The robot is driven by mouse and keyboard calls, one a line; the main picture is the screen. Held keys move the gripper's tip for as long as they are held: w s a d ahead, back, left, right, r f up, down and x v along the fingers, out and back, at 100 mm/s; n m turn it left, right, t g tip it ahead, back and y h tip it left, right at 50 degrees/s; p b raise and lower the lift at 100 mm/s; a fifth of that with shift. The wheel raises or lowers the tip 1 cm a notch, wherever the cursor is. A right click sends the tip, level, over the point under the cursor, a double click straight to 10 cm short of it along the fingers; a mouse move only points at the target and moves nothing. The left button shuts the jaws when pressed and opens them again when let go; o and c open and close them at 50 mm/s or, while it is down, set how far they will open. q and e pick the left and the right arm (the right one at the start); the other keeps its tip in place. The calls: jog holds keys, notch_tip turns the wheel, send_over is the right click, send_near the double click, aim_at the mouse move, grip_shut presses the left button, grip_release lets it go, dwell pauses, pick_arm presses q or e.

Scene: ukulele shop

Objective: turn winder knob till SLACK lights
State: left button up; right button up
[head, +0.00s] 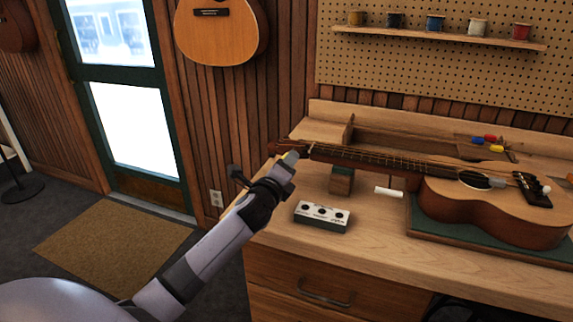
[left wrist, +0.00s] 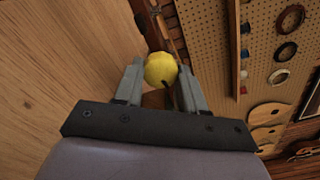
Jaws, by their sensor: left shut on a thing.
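The winder's yellow knob (left wrist: 161,69) sits between the two fingers of my left gripper (left wrist: 157,80), which is shut on it. The rest of the winder is mostly hidden. The ukulele (head: 490,204) lies face up, its neck pointing left. A pale box (head: 322,216) with three round dark spots stands on the bench in front of the neck. None of them looks lit, and their labels are too small to read. My right gripper is out of view.
The wooden bench (head: 385,232) has a green mat (head: 430,232) under the ukulele's body. A wooden block (head: 341,181) stands under the neck, with a white stick (head: 388,193) beside it. Coloured-handled tools (head: 487,140) lie at the back. The bench front is clear.

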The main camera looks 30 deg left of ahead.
pick_arm(q)
jog(key=n, duration=0.6)
jog(key=n+p, duration=0.1)
jog(key=n, duration=0.4)
jog(key=shift+n, duration=0.5)
jog(key=o, duration=0.8)
jog(key=shift+s, duration=0.1)
jog(key=shift+v, duration=3.5)
